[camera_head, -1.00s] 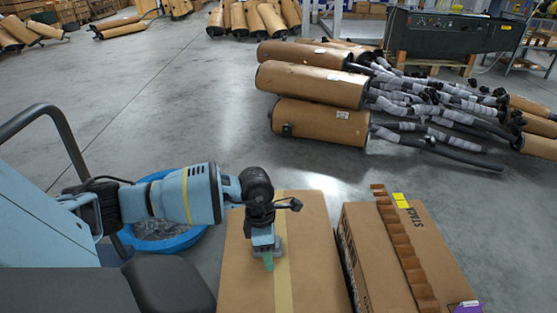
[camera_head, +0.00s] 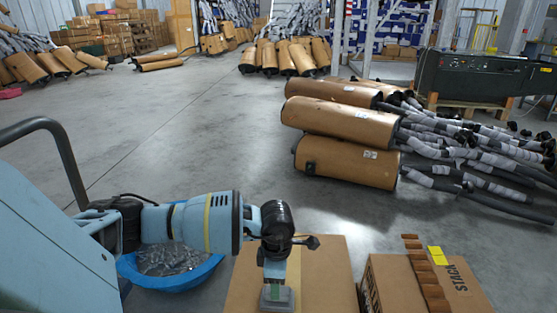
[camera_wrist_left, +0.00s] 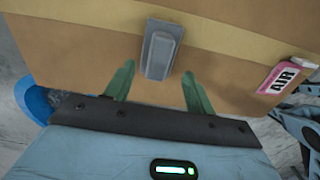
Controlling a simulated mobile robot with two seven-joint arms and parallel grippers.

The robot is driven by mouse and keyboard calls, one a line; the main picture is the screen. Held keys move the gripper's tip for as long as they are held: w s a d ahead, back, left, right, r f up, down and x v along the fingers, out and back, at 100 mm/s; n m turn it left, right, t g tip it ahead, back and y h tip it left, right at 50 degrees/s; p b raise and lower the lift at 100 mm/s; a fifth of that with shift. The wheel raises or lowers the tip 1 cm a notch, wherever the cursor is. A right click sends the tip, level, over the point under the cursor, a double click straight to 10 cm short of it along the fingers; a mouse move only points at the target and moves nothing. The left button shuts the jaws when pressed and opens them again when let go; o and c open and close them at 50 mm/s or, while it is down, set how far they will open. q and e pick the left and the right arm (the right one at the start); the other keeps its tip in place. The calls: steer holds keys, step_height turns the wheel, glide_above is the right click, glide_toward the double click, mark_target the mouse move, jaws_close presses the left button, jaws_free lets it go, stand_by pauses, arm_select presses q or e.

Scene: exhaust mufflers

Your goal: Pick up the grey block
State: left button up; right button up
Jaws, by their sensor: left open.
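The grey block (camera_head: 277,299) lies on the tape strip of a cardboard box near the bottom edge of the head view. In the left wrist view the block (camera_wrist_left: 160,48) shows as a grey rectangular piece with a raised ridge. My left gripper (camera_wrist_left: 157,80) is open and empty, its green fingers on either side of the block's near end. It hangs above the box. In the head view my left gripper (camera_head: 274,292) overlaps the block and partly hides it. Finger contact with the block cannot be told. My right gripper is out of view.
The cardboard box (camera_head: 328,270) bears the block. A second box (camera_head: 385,285) with brown pieces and a yellow label stands to its right. A pink "AIR" item (camera_wrist_left: 287,75) shows in the wrist view. A blue tub (camera_head: 170,280) stands left; mufflers (camera_head: 345,160) lie behind.

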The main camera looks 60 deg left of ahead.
arm_select(q)
step_height(320, 180, down, 4)
steer(key=shift+w+f+b, duration=0.15)
steer(key=shift+f+b, duration=0.05)
steer(key=shift+b, duration=1.05)
steer(key=shift+f, duration=0.4)
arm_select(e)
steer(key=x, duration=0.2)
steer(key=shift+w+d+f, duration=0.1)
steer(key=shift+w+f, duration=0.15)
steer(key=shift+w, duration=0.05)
arm_select(q)
steer(key=shift+c, duration=0.3)
steer(key=shift+r, duration=0.1)
steer(key=c, duration=1.1)
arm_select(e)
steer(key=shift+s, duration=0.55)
arm_select(q)
steer(key=shift+o, duration=0.2)
